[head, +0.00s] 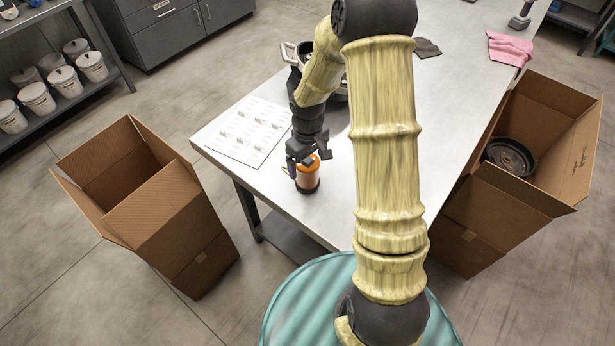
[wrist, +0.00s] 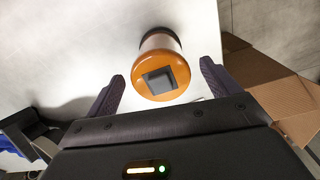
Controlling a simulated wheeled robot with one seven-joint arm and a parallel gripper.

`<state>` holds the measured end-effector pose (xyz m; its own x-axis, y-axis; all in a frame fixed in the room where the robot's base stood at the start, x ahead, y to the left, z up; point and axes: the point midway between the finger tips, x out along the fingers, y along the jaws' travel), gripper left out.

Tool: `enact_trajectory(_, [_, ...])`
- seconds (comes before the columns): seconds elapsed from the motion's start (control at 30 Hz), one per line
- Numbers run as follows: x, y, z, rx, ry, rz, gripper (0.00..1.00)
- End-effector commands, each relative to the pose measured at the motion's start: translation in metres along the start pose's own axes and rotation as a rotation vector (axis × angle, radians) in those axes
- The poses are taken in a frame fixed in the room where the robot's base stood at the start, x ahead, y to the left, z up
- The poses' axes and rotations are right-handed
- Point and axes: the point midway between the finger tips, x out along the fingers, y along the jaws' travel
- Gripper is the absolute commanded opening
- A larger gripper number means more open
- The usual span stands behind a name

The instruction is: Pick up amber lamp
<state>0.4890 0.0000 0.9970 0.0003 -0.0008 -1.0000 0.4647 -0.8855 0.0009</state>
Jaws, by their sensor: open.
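The amber lamp (head: 308,176) stands upright on the pale table (head: 290,205) near its front edge. It has an orange top and a dark base. My gripper (head: 302,158) is at the lamp's top from the far left side, and covers part of it in the head view. In the wrist view the lamp's round orange top (wrist: 163,75) with a dark square in it lies ahead of and between the two fingers of my gripper (wrist: 163,85). The fingers are apart, with gaps on both sides of the lamp.
A sheet with small pictures (head: 248,130) lies left of the lamp. A pot (head: 290,54) stands behind my arm. An open cardboard box (head: 180,215) stands left of the table, and another (head: 500,205) at right holds a dark round thing (head: 510,157). A pink cloth (head: 510,48) lies far right.

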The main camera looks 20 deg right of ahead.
Motion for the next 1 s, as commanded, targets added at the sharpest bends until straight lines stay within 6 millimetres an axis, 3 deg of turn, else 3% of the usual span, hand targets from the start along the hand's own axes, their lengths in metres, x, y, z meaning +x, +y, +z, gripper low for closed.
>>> enact_trajectory(0.4, [0.043, -0.001, -0.001, -0.002, 0.000, 0.000, 0.88])
enact_trajectory(0.93, [0.045, -0.001, -0.001, -0.001, 0.000, 0.000, 0.88])
enact_trajectory(1.0, [0.044, -0.001, -0.001, -0.001, 0.000, 0.000, 0.77])
